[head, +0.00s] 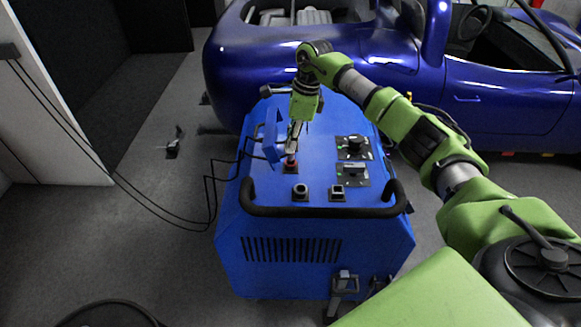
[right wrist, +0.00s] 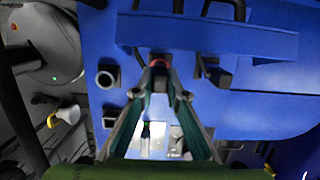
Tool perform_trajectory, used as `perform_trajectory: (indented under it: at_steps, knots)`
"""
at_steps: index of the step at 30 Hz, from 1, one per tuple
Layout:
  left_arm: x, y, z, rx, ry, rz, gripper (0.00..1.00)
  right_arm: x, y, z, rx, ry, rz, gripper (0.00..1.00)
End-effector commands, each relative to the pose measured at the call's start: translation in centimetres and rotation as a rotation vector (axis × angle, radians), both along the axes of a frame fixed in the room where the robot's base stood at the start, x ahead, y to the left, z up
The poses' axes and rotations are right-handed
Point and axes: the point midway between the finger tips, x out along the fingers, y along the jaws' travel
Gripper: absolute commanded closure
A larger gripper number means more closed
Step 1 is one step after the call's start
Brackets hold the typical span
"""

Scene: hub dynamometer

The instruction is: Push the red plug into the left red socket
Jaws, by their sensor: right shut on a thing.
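My right gripper (head: 291,154) points down at the top of the blue dynamometer cabinet, left of its middle. It is shut on the red plug (head: 290,163), which shows only as a small red patch at the fingertips. In the right wrist view the fingertips (right wrist: 158,68) close together at the red patch (right wrist: 158,58). A dark square socket base (head: 291,169) lies right under the plug. The fingers hide most of the plug and socket, so I cannot tell how deep the plug sits. My left gripper is not in view.
A round black socket (head: 301,192) and a square one (head: 337,193) sit nearer the black front handle (head: 320,211). A raised blue panel (head: 272,138) stands close left of the gripper. Black cables (head: 180,222) run in from the left. A blue car (head: 490,95) stands behind.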

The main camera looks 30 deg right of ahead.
Motion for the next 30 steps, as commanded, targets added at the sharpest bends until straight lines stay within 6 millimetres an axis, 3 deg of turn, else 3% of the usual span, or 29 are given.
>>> perform_trajectory:
  at_steps: [30]
  knots:
    - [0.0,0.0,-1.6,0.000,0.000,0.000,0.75,0.0,0.0,-2.6,0.000,0.000,0.000,1.00]
